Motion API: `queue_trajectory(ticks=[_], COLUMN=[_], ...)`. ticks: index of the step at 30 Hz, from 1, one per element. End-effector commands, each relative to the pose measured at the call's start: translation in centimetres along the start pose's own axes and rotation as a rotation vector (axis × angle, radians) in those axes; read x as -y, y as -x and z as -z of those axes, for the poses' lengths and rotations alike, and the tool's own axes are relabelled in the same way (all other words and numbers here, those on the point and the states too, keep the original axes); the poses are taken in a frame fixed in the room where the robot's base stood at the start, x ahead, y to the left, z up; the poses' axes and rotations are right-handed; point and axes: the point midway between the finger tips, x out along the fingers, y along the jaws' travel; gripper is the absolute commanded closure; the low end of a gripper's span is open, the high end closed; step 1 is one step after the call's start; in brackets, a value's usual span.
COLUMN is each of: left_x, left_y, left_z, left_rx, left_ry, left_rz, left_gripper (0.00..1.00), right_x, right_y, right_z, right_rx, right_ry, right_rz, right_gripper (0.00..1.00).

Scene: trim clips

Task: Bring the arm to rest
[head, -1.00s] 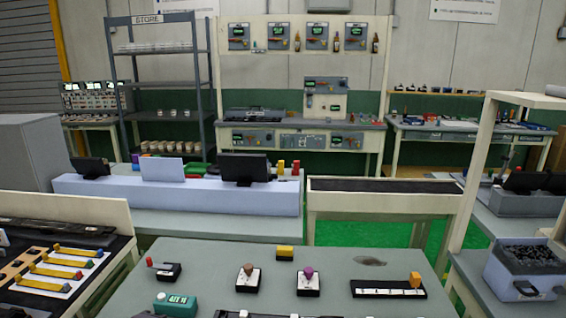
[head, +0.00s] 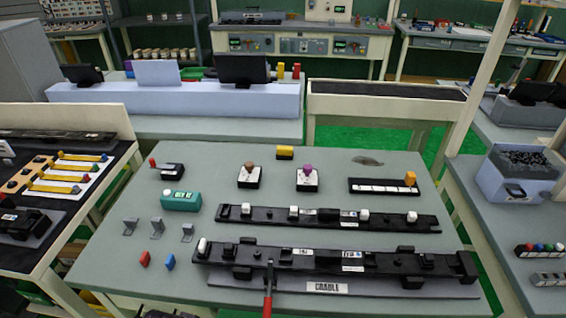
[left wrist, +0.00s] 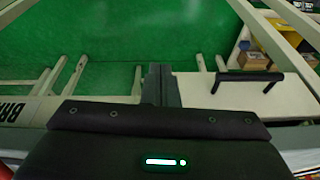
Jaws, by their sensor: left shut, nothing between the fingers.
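My left gripper (left wrist: 160,84) shows in the left wrist view, its two grey fingers together with nothing between them. Its dark wrist body with a lit green strip fills the bottom of that view. Beyond the fingers are a green floor and pale frame bars, so it points away from the work table. Neither arm nor gripper shows in the head view. My right gripper is in neither view.
The grey work table (head: 110,262) holds a long black rail on a base marked CRADLE (head: 327,287), with a red-handled part (head: 267,302) at its front. A second black rail (head: 330,218), a teal box (head: 181,201) and small grey brackets lie behind. A blue bin (head: 521,188) stands right.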

Motion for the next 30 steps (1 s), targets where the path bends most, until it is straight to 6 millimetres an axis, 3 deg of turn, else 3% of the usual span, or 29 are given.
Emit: queue_trajectory(ticks=[1, 5, 8, 12, 14, 18, 21, 24, 27, 30], left_x=[-0.1, -0.4, -0.6, -1.0, -1.1, -1.4, -1.5, -1.5, -1.4, -1.4], left_y=[-2.5, -8.8, -14.9, -23.8, -27.1, -33.5, -36.6, -38.4, -39.2, -39.5], left_z=[-0.7, -2.6, -5.2, -10.8, -13.6, -21.1, -26.3, -30.7, -33.6, -35.2], left_rx=[0.012, 0.033, 0.054, 0.087, 0.100, 0.134, 0.154, 0.168, 0.178, 0.182], left_ry=[-0.002, -0.007, -0.011, -0.017, -0.021, -0.029, -0.034, -0.038, -0.042, -0.044], left_rz=[-0.001, -0.005, -0.007, -0.011, -0.013, -0.017, -0.018, -0.019, -0.020, -0.021], left_gripper=[1.00, 1.00, 1.00, 1.00, 1.00, 1.00, 1.00, 1.00, 1.00, 1.00], right_x=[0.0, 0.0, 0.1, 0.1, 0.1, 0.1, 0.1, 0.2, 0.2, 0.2], right_y=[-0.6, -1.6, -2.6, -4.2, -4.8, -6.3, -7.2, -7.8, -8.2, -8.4], right_z=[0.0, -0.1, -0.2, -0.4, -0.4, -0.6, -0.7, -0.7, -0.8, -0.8], right_rx=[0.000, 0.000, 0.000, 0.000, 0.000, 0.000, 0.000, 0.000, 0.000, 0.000], right_ry=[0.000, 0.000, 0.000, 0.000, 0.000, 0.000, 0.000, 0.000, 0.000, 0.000], right_rz=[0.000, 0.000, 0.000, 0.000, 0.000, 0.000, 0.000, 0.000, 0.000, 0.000], right_gripper=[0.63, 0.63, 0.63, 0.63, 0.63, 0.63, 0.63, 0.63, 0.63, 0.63])
